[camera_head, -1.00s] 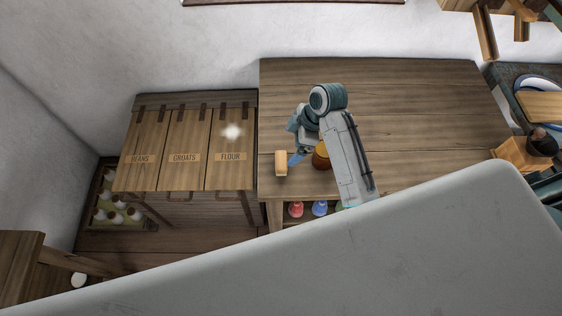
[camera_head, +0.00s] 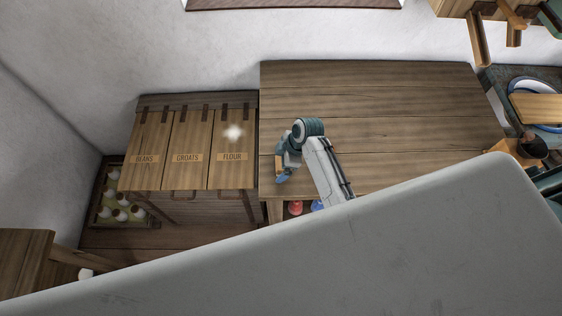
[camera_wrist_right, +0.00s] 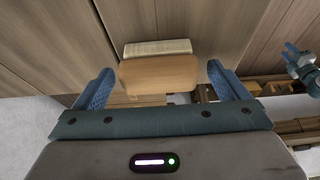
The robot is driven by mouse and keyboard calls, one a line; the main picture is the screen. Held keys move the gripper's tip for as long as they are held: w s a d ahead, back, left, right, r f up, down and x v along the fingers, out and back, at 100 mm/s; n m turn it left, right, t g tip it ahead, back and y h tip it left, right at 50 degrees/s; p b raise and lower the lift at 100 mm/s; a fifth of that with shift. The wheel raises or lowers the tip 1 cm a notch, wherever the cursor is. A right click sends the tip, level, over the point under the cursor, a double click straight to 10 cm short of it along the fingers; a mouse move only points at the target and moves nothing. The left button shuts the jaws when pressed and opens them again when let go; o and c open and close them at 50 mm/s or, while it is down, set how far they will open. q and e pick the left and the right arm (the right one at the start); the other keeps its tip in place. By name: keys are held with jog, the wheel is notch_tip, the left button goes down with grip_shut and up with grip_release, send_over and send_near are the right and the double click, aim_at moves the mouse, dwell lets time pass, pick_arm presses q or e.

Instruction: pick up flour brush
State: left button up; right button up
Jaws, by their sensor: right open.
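The flour brush (camera_wrist_right: 160,74) shows in the right wrist view as a rounded wooden block with a pale bristle strip along its far side. It lies between the blue fingers of my right gripper (camera_wrist_right: 158,88), with a gap at each side. My right gripper (camera_head: 281,176) is open at the front left corner of the wooden counter in the head view and mostly hides the brush there. Another blue gripper, seemingly my left (camera_wrist_right: 291,56), shows small at the right edge of the right wrist view; its opening is unclear.
The wooden counter (camera_head: 390,105) is largely bare. Left of it stands a bin with lids marked beans, groats and flour (camera_head: 228,135). Red and blue bottles (camera_head: 295,208) stand below the counter's front edge. A wooden box with a dark round thing (camera_head: 530,150) is at the right.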

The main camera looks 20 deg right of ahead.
aim_at(278, 161)
jog(key=shift+c, duration=0.2)
jog(key=c, duration=1)
jog(key=shift+r, duration=0.1)
jog(key=shift+r+b, duration=0.4)
jog(key=shift+b, duration=0.05)
notch_tip(278, 161, up, 2)
jog(key=shift+b, duration=0.75)
jog(key=shift+s+d+r+b, duration=0.3)
jog(key=shift+s+b, duration=0.55)
jog(key=shift+s, duration=1.8)
jog(key=shift+s+d+r+b, duration=0.1)
jog(key=shift+s+r+b, duration=0.5)
jog(key=shift+s, duration=2.1)
jog(key=shift+s+d+r+b, duration=0.15)
jog(key=shift+s+b, duration=0.9)
jog(key=shift+s, duration=1.6)
